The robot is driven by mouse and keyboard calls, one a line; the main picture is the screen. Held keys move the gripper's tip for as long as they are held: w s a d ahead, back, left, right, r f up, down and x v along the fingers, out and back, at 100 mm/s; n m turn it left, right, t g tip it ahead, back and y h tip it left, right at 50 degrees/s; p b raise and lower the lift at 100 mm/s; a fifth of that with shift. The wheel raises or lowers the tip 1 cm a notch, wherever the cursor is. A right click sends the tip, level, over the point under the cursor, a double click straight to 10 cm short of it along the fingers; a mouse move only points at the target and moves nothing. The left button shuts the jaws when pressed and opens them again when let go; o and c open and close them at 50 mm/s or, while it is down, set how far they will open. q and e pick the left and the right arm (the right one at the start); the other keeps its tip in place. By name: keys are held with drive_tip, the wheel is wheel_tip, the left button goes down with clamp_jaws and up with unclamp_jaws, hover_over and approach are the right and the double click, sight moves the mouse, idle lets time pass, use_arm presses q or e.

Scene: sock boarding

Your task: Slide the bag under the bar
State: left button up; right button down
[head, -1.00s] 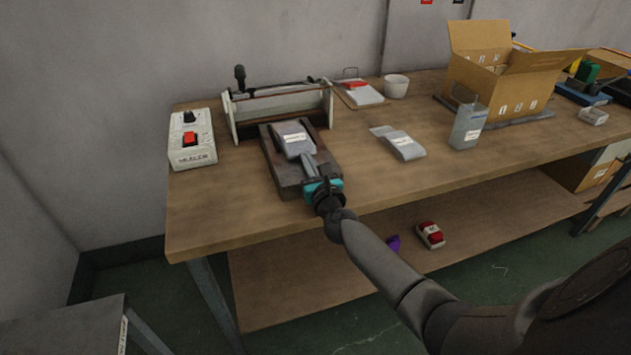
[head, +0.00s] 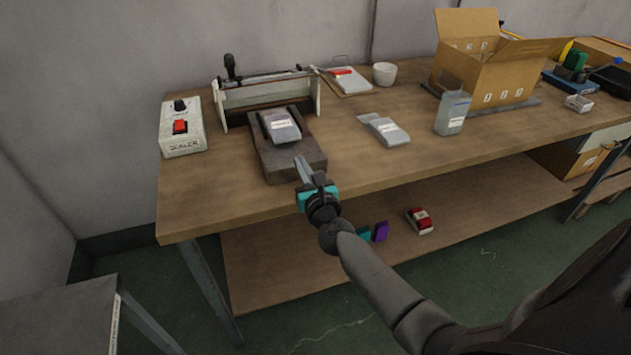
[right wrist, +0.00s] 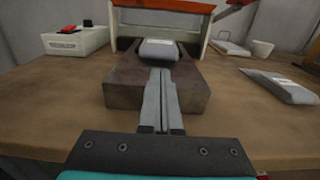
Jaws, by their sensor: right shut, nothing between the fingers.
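The grey bag with a white label (head: 283,129) lies on the dark block (head: 293,163) in front of the sealer. It also shows in the right wrist view (right wrist: 158,51). My left gripper is out of view.
A control box with a red switch (head: 181,130) stands left of the sealer. Bare tabletop lies between block and second bag.

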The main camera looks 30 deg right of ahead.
drive_tip(key=v, duration=0.4)
drive_tip(key=shift+s, duration=0.2)
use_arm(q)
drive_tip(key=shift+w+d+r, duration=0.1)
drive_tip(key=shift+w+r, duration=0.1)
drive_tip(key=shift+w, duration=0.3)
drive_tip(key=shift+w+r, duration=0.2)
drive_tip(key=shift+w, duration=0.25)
use_arm(e)
drive_tip(key=shift+v, duration=0.95)
drive_tip(key=c, duration=1.6)
unclamp_jaws()
